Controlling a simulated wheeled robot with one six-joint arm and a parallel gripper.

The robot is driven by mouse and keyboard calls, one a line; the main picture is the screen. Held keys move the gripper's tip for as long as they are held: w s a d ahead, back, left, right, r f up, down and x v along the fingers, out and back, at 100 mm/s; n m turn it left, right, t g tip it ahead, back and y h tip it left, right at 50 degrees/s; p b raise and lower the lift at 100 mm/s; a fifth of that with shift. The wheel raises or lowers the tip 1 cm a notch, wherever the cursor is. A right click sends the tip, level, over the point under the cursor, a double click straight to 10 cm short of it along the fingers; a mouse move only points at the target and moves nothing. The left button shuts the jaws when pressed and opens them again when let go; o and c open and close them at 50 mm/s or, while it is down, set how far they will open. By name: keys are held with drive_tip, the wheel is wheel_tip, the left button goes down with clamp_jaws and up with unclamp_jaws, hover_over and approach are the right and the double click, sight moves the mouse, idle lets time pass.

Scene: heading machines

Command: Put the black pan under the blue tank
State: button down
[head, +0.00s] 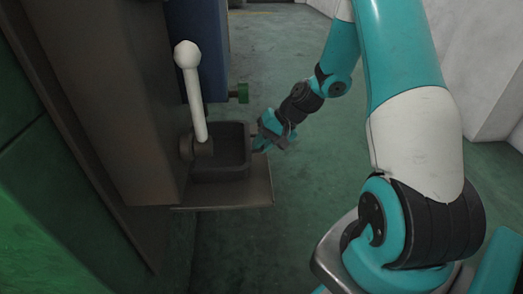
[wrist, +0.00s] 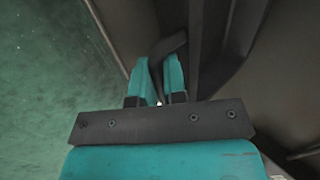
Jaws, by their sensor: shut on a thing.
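The black pan (head: 220,165) is a dark, square, open box. It is at a brown metal ledge (head: 245,192), beside a white-knobbed lever. It looks level; I cannot tell whether it rests on the ledge or hangs just above it. My gripper (head: 261,141) reaches in from the right at the pan's right side. In the wrist view my gripper (wrist: 161,84) has its teal fingers closed on a dark bent part of the pan (wrist: 169,44).
The white lever (head: 194,95) rises at the pan's left, close to it. A brown machine wall (head: 105,90) fills the left. Green floor (head: 295,215) is open to the right of the ledge and beyond the tank. A pale wall (head: 490,70) stands at far right.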

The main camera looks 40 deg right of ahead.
drive_tip(key=c, duration=1.2)
unclamp_jaws()
drive_tip(key=p+v, duration=0.5)
drive_tip(key=v, duration=0.7)
drive_tip(key=shift+p, duration=0.35)
